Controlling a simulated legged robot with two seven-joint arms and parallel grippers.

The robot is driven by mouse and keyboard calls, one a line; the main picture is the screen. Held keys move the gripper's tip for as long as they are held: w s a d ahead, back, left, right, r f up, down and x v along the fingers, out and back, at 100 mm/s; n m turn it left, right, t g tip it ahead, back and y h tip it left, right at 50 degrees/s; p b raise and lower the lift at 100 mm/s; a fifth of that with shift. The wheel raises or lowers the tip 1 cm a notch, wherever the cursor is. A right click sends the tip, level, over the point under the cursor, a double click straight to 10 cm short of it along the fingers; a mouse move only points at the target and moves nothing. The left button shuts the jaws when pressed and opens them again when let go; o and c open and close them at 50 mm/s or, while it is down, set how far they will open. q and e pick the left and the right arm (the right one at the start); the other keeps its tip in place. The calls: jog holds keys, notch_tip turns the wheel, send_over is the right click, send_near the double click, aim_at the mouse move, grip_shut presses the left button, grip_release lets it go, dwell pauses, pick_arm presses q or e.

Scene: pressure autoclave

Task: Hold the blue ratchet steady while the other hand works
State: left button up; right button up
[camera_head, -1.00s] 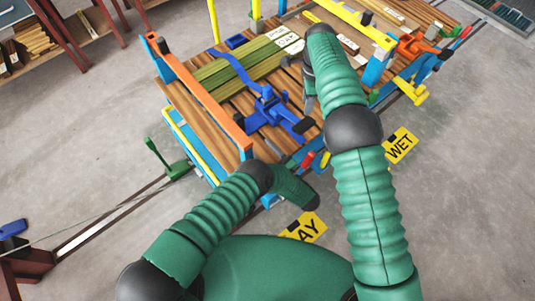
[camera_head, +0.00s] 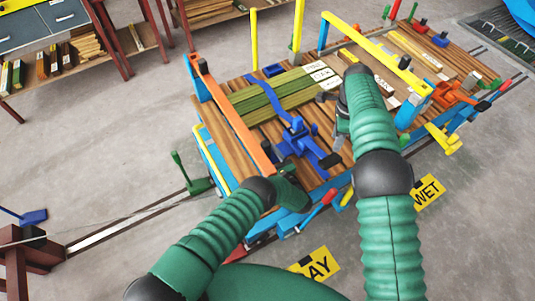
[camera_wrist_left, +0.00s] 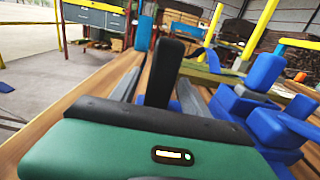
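The blue ratchet (camera_head: 297,135) lies across the brown and green boards on the cart, its blue strap running toward the far side and its black-ended handle pointing right. My left gripper (camera_head: 294,182) is at the cart's near edge, just below the ratchet in the head view and apart from it. In the left wrist view the ratchet (camera_wrist_left: 262,105) is at the right, beside a dark upright piece in front of the gripper body.
An orange bar (camera_head: 232,112) runs along the cart's left side, and a yellow bar (camera_head: 375,52) spans its right part. A green lever (camera_head: 190,178) stands on the floor rail at left. Yellow signs lie on the floor at the near side.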

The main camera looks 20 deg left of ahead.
pick_arm(q)
grip_shut()
dwell(1.2)
